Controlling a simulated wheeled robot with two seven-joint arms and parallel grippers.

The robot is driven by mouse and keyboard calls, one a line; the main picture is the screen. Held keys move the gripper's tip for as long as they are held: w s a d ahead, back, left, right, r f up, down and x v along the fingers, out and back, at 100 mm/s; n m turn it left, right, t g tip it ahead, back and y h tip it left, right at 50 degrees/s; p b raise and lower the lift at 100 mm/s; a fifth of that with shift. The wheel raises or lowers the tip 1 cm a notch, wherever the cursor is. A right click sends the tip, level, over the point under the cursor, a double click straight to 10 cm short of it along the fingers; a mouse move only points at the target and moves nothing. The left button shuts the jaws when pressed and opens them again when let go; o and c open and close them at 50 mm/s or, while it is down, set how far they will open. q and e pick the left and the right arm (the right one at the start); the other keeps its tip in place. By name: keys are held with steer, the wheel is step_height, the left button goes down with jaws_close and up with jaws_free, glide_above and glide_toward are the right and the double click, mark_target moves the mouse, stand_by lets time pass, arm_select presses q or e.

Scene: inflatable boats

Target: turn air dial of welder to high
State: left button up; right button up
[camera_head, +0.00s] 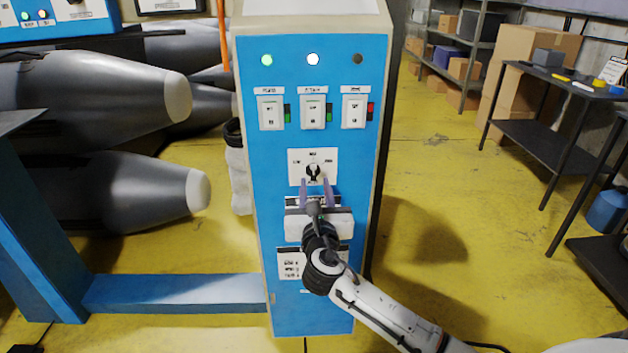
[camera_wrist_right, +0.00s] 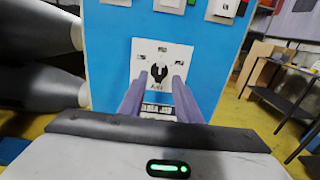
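The welder (camera_head: 260,200) is a tall blue cabinet with a pale frame, standing upright in the middle of the head view. Its air dial (camera_head: 313,171) is a small dark knob on a white plate, and it also shows in the right wrist view (camera_wrist_right: 158,72). My right gripper (camera_head: 318,186) is in front of the panel just below the dial. Its two purple fingers are apart with nothing between them, and in the right wrist view (camera_wrist_right: 158,82) they point at the dial plate from either side. Contact with the dial cannot be told. My left gripper is not in view.
Above the dial are three switches (camera_head: 312,112) and three lamps (camera_head: 312,59), green, white and dark. Grey inflatable boat tubes (camera_head: 90,95) lie at left beside a blue beam (camera_head: 175,293). A black table (camera_head: 550,85) stands at right; yellow floor (camera_head: 440,200) between is clear.

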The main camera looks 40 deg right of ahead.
mark_target(314, 174)
steer(key=shift+x, duration=2.3)
steer(key=shift+c, duration=0.3)
jaws_close()
